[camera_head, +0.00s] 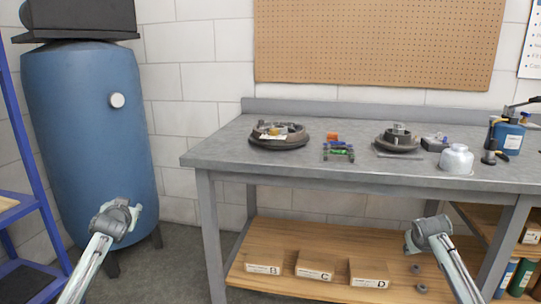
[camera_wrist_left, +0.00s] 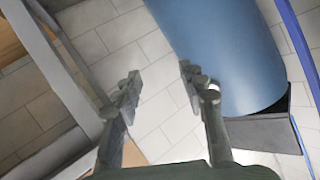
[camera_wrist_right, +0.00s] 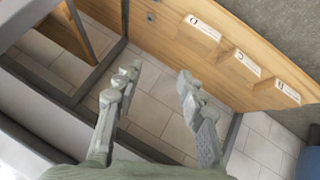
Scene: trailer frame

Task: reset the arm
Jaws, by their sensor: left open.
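My left arm comes in from the lower left in the head view. Its gripper (camera_head: 122,214) hangs in free air in front of the blue tank, left of the workbench. In the left wrist view the two fingers (camera_wrist_left: 159,76) are apart with nothing between them. My right arm comes in from the lower right. Its gripper (camera_head: 424,232) is in front of the workbench, below its top, with the lower shelf behind it. In the right wrist view its fingers (camera_wrist_right: 158,73) are apart and empty. Neither gripper holds anything.
The grey workbench (camera_head: 222,150) carries round metal parts, small coloured pieces, a white container (camera_head: 457,159) and a blue torch bottle (camera_head: 508,137). Its wooden lower shelf (camera_head: 300,236) holds labelled boxes. A blue tank (camera_head: 85,140) and blue rack (camera_head: 30,160) stand left.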

